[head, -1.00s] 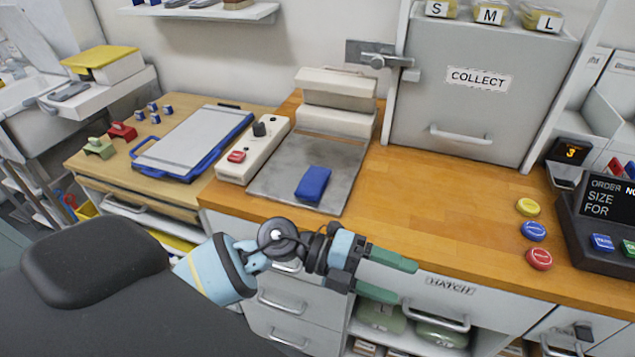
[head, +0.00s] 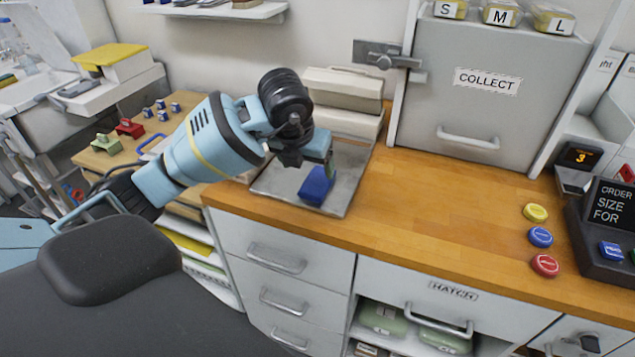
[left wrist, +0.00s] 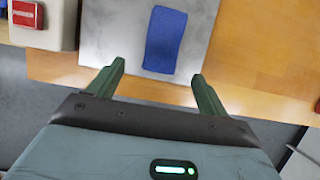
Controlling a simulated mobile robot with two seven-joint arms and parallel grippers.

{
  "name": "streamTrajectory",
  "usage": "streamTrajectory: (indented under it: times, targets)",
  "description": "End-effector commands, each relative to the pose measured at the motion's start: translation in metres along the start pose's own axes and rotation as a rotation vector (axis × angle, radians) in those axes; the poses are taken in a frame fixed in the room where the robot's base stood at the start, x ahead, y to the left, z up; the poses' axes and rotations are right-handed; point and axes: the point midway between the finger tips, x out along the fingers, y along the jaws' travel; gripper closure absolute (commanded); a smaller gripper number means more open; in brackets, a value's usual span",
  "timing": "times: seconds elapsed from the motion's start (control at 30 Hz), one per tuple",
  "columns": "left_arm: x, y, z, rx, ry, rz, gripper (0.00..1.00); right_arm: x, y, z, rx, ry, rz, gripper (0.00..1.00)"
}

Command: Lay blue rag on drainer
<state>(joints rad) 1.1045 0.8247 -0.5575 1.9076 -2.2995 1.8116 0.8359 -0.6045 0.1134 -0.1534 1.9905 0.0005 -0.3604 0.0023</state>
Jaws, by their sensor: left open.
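The blue rag (head: 315,188) lies on a grey metal plate (head: 334,204) on the wooden counter. It also shows in the left wrist view (left wrist: 165,40) as a flat blue strip on the plate. My left gripper (head: 328,168) is at the rag's far side in the head view and points down. In the left wrist view its green fingers (left wrist: 158,75) are apart and empty, with the rag just beyond and between their tips. I cannot pick out the drainer for certain; a sink area shows at the far upper left. My right gripper is not in view.
A cream machine body (head: 345,90) stands behind the plate. A red button box (left wrist: 45,22) is left of it. A grey COLLECT cabinet (head: 480,115) stands behind the counter. Yellow, blue and red buttons (head: 541,237) are at the right. The counter middle (head: 430,205) is clear.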

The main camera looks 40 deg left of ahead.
Motion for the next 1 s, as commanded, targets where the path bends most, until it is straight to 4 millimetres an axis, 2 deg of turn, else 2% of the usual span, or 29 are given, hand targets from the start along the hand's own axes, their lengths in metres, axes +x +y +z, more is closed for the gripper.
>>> streamTrajectory:
  times: [0.2, 0.47, 0.8, 1.0]
  targets:
    - [0.021, -0.001, -0.001, 0.0, 0.005, -0.001, 0.22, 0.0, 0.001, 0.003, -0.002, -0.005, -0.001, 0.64]
    - [0.031, -0.002, -0.001, 0.001, 0.004, -0.003, 0.22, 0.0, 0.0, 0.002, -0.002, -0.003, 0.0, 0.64]
    - [0.074, -0.003, -0.001, 0.001, 0.003, -0.003, 0.22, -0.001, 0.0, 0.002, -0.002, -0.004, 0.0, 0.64]
    - [0.077, -0.003, -0.001, 0.002, 0.0, -0.003, 0.22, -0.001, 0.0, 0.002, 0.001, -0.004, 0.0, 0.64]
